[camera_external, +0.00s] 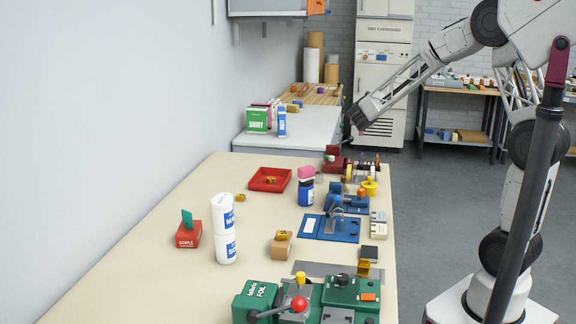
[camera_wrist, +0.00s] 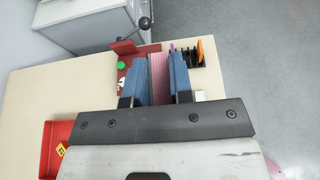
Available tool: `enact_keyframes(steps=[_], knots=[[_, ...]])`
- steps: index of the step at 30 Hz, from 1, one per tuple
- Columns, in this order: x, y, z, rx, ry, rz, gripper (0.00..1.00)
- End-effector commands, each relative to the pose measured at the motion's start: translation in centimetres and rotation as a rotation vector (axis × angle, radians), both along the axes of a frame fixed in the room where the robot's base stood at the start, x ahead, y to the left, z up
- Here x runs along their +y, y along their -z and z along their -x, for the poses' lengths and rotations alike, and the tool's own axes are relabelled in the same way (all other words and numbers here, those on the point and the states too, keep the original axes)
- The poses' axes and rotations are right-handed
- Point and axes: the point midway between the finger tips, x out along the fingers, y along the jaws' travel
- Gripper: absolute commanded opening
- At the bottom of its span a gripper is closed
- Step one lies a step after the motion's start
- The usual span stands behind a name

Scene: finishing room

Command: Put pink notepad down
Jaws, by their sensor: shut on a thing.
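My gripper (camera_wrist: 160,80) is shut on the pink notepad (camera_wrist: 158,78), which shows as a narrow striped pink strip between the two blue fingers in the wrist view. Most of the notepad is hidden by the fingers and the gripper body. In the external view my gripper (camera_external: 356,117) hangs in the air above the far right end of the beige table (camera_external: 165,240), over the area of a red machine (camera_external: 335,160). I cannot make out the notepad clearly there.
A red tray (camera_external: 270,180) with a small orange thing in it lies at left. Blue fixtures (camera_external: 330,227) crowd the right edge. The table's left front is mostly clear.

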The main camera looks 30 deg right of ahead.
Motion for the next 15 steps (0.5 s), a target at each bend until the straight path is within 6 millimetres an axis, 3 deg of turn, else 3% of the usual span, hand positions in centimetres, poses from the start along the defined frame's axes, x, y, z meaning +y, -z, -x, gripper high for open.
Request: enact_keyframes(steps=[8, 15], knots=[[5.1, 0.4, -1.0, 0.001, -0.034, 0.001, 0.0], [10.9, 0.2, -1.6, -0.005, -0.071, 0.001, 0.0]])
